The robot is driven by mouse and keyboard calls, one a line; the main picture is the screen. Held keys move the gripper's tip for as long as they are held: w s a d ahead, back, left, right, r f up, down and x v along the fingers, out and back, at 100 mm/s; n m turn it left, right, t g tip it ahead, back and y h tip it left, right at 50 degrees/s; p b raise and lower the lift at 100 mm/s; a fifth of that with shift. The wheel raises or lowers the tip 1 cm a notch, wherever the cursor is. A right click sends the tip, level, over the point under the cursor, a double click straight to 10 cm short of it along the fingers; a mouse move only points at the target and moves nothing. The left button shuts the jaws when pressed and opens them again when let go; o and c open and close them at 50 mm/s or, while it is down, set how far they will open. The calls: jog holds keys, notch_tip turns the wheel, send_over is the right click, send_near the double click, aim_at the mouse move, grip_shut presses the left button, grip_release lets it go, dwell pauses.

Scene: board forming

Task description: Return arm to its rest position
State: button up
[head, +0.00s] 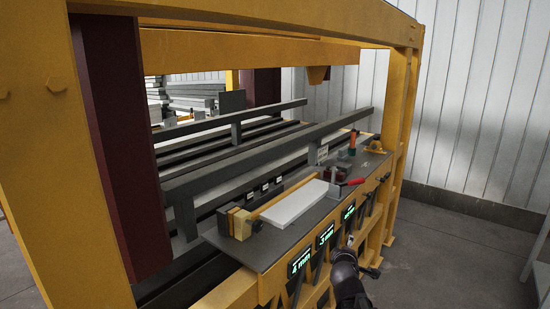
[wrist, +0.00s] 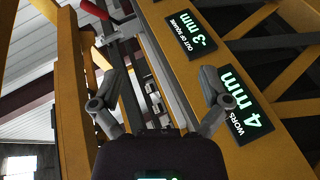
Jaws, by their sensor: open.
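My gripper (wrist: 160,88) shows in the wrist view with its two grey fingers spread wide and nothing between them. It is close to the yellow front of the machine and its lit panels. In the head view, part of my dark arm (head: 346,270) is low in front of the machine, right of the panels; the fingertips cannot be made out clearly there. A white board (head: 293,204) lies flat on the dark shelf (head: 262,248), apart from my arm.
A red-handled clamp (head: 350,183) stands by the board's right end. Lit panels on the yellow front include one reading 4 mm (head: 300,262). A yellow frame post (head: 400,110) rises at the right. Open floor (head: 450,255) lies to the right.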

jog(key=s+f+m+g, duration=0.7)
jog(key=s+f, duration=0.1)
jog(key=f, duration=0.1)
jog(key=s+a+f+m+g+y, duration=0.2)
jog(key=s+a+g, duration=0.1)
jog(key=s, duration=0.3)
jog(key=s+a+f+m+g+y, duration=0.2)
jog(key=s+m+g, duration=0.1)
jog(key=s, duration=0.3)
jog(key=shift+s+a+g, duration=0.2)
jog(key=shift+a+g, duration=0.2)
jog(key=shift+g, duration=0.1)
